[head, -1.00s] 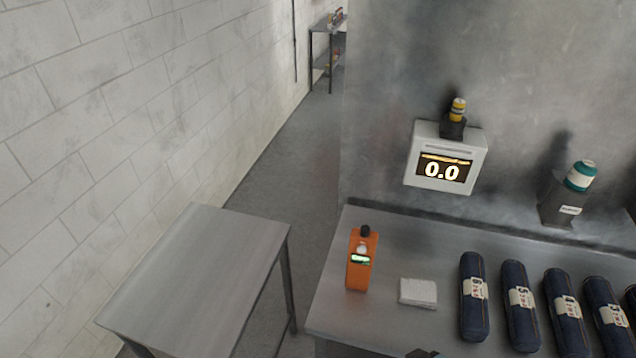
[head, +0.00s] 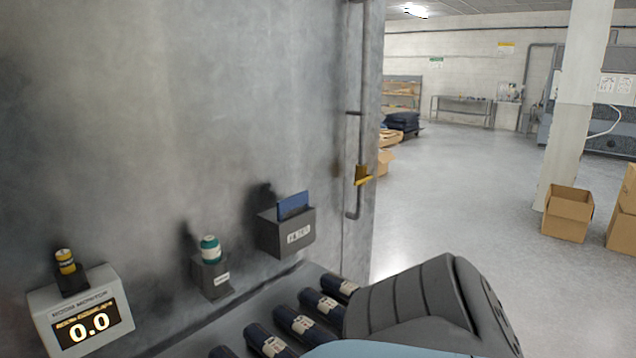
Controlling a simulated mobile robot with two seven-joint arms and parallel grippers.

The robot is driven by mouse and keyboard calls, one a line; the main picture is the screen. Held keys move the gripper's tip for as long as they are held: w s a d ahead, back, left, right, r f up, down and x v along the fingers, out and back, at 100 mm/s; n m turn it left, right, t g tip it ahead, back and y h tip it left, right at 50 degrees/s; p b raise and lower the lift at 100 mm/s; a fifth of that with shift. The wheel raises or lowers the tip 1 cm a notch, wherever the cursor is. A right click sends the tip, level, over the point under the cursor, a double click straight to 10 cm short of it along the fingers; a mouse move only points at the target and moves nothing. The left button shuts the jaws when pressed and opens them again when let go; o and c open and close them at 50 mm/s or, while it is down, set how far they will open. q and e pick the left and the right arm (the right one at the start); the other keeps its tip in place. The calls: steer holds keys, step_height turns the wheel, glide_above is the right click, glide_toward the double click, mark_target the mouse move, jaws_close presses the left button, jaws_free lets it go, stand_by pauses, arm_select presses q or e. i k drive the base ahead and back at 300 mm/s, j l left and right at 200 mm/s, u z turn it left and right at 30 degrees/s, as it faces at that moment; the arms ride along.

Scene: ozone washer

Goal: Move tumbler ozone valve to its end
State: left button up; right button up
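A yellow valve handle (head: 362,176) sits on a thin grey vertical pipe (head: 362,110) at the right edge of the grey metal wall in the head view. The handle lies roughly crosswise to the pipe. A part of my arm (head: 430,305) fills the lower middle right, well apart from the valve. Neither of my grippers shows in the view.
A room monitor (head: 80,310) reading 0.0, a holder with a teal-capped bottle (head: 211,265) and a labelled grey box (head: 287,232) are on the wall. Several dark rolls (head: 297,324) lie on the table below. Open floor (head: 455,215) and a cardboard box (head: 568,213) are at right.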

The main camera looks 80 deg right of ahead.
mark_target(368, 176)
steer(key=z, duration=2.7)
steer(key=i+l, duration=0.5)
steer(key=l, duration=0.25)
steer(key=i+l+u, duration=0.1)
steer(key=i+l, duration=0.4)
steer(key=l, duration=0.25)
steer(key=i+l, duration=0.2)
steer(key=l, duration=0.2)
